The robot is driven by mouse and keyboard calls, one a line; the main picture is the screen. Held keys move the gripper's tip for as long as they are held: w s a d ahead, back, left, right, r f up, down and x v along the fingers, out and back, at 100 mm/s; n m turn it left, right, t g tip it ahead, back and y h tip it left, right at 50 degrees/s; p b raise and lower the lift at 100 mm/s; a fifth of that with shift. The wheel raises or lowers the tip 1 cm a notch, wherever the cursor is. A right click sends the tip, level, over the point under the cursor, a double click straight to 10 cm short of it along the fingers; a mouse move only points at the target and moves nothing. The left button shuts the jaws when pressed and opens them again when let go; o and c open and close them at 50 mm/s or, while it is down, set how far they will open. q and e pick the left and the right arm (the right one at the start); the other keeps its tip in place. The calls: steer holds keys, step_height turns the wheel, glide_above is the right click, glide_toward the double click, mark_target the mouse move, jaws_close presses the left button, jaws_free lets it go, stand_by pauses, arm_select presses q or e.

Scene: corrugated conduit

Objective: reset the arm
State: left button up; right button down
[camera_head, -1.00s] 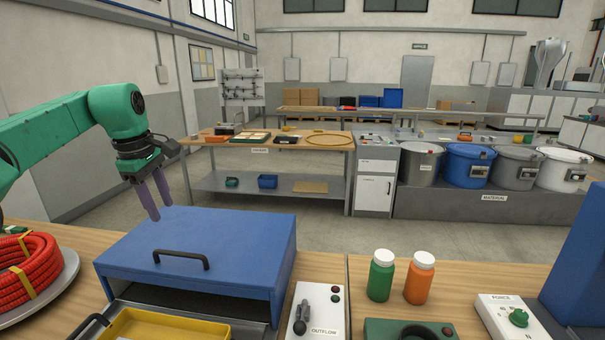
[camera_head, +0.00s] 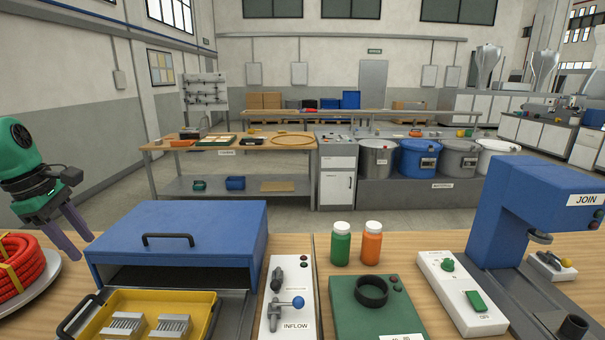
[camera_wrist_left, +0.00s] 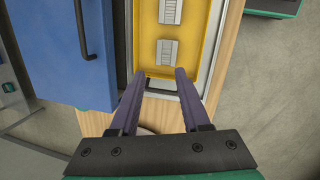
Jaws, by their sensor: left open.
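My left gripper (camera_head: 84,248) is at the left edge of the head view, with its two purple fingers pointing down and to the right. It is open and empty, above and left of the blue box (camera_head: 215,215). In the left wrist view the parted fingers (camera_wrist_left: 158,76) are seen over the box's edge and the yellow tray (camera_wrist_left: 151,68). My right gripper is not in view.
The yellow tray (camera_head: 204,320) holds grey ribbed parts in the pulled-out drawer. A coiled red conduit (camera_head: 25,272) lies left. A green bottle (camera_head: 340,245), an orange bottle (camera_head: 371,243), an INFLOW panel (camera_head: 271,325) and a blue JOIN press (camera_head: 530,205) stand right.

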arm_select(q)
steer(key=s+a+f+n+h, duration=0.3)
steer(key=s+a+f, duration=0.5)
steer(key=a+f, duration=0.1)
steer(key=s+a+f+n+t+h, duration=0.3)
steer(key=s+f+n, duration=0.3)
steer(key=s+f, duration=0.8)
steer(key=s+d+f+n+t, duration=0.35)
steer(key=s+d+f, duration=0.3)
steer(key=f, duration=0.35)
steer(key=s+d+f+n+t, duration=0.2)
steer(key=s+d+f+n, duration=0.4)
steer(key=f, duration=0.3)
steer(key=w+a+f+n+g+y, duration=0.1)
steer(key=w+a+f+n+y, duration=0.3)
steer(key=a+f+n+y, duration=0.5)
steer(key=s+a+f+n+g+y, duration=0.45)
steer(key=a+f+n+g, duration=0.3)
steer(key=n, duration=1.05)
steer(key=s+d+f+n+h, duration=0.1)
steer(key=d+f, duration=0.3)
steer(key=d, duration=0.7)
steer(key=s+d+f+n+g+h, duration=0.1)
steer(key=s+d+f+h, duration=0.1)
steer(key=d, duration=0.9)
steer(key=s+d+f+n+h, duration=0.2)
steer(key=d+f, duration=0.4)
steer(key=d, duration=0.6)
steer(key=shift+s+h, duration=0.15)
steer(key=shift+h, duration=0.4)
